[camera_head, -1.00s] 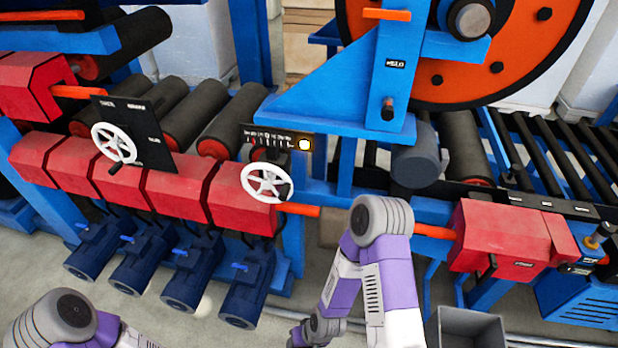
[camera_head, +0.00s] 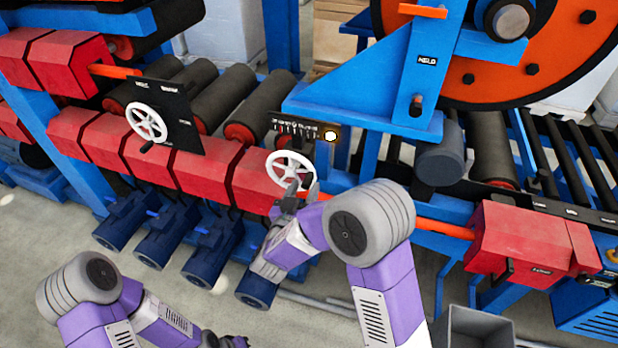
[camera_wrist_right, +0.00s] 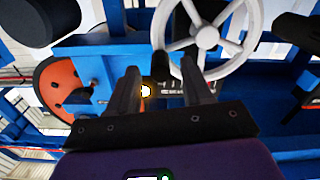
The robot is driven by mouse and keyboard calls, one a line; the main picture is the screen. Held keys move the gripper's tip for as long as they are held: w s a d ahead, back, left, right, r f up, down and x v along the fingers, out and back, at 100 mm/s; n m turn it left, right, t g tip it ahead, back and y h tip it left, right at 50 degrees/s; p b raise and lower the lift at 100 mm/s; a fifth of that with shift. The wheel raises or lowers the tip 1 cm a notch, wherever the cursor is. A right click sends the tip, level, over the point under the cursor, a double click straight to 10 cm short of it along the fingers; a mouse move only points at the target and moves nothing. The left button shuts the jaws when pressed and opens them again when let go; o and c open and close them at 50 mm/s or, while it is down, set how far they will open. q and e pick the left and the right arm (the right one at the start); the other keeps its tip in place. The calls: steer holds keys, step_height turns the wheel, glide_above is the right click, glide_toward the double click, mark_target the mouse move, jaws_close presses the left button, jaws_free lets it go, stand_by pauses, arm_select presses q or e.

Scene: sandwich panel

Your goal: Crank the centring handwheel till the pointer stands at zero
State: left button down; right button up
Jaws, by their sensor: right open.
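A white spoked handwheel (camera_head: 290,174) stands on the red housing below a small black scale plate (camera_head: 297,130) with a lit round lamp. The scale's marks and pointer are too small to read. A second white handwheel (camera_head: 147,122) sits on a black panel further left. My right gripper (camera_head: 299,188) is at the lower edge of the right-hand wheel. In the right wrist view the gripper (camera_wrist_right: 162,72) is open, with the wheel (camera_wrist_right: 206,38) just beyond it and a dark knob (camera_wrist_right: 160,65) between its fingers; contact cannot be told. My left gripper (camera_head: 226,342) is low at the bottom edge, its fingers unclear.
Blue motors (camera_head: 190,255) hang below the red housings. A blue bracket (camera_head: 365,95) and an orange wheel (camera_head: 540,50) stand above right. An orange shaft (camera_head: 440,228) runs right to another red housing (camera_head: 525,240). A grey bin (camera_head: 475,330) is at the bottom right.

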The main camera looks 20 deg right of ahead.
mark_target(311, 175)
steer(key=shift+x, duration=2.35)
steer(key=shift+c, duration=0.3)
jaws_close()
